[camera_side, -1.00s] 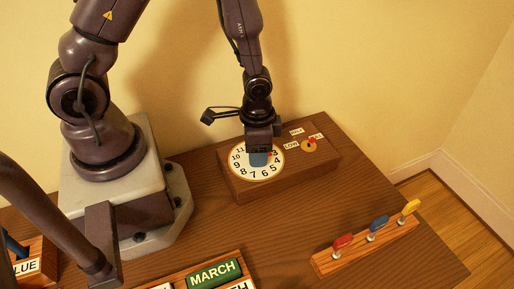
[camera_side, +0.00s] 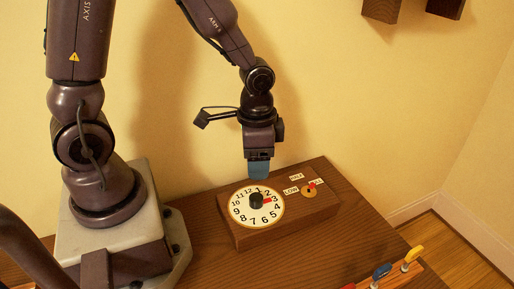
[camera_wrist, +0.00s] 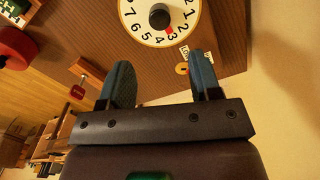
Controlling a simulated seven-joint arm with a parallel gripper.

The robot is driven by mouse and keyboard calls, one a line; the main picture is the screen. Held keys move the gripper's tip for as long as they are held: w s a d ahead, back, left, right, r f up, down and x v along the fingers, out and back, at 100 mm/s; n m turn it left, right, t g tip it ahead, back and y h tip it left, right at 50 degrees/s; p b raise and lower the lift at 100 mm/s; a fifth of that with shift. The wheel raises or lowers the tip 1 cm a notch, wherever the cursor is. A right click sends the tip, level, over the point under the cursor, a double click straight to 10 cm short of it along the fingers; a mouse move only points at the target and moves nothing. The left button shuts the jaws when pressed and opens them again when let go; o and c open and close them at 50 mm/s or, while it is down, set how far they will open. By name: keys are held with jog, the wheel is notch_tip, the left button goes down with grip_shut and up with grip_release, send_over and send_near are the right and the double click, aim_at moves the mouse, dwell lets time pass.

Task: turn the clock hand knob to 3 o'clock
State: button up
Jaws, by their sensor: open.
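The clock dial (camera_side: 238,213) is a white disc with black numerals on top of a brown wooden box. Its black hand knob (camera_side: 256,201) stands at the centre, and the red pointer on it points at the 3. In the wrist view the knob (camera_wrist: 159,17) is at the top, with the red pointer (camera_wrist: 169,31) by the 3. My gripper (camera_side: 259,172) hangs above the dial, clear of the knob. In the wrist view its blue fingers (camera_wrist: 162,82) are apart with nothing between them.
A small round dial with a red pointer (camera_side: 310,189) sits right of the clock on the same box, with LOW and HALF labels. A rack with blue (camera_side: 382,271) and yellow (camera_side: 415,254) levers is at the lower right. The desk between is bare.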

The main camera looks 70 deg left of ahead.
notch_tip(320, 180, up, 2)
jog(key=shift+r, duration=0.2)
jog(key=s+a+r+n+t, duration=0.1)
jog(key=s+r+n+t, duration=0.2)
jog(key=r, duration=1.3)
jog(key=s+t, duration=0.2)
jog(key=s, duration=0.3)
jog(key=shift+r+n+t, duration=0.2)
jog(key=shift+n+t, duration=0.1)
jog(key=shift+n, duration=0.1)
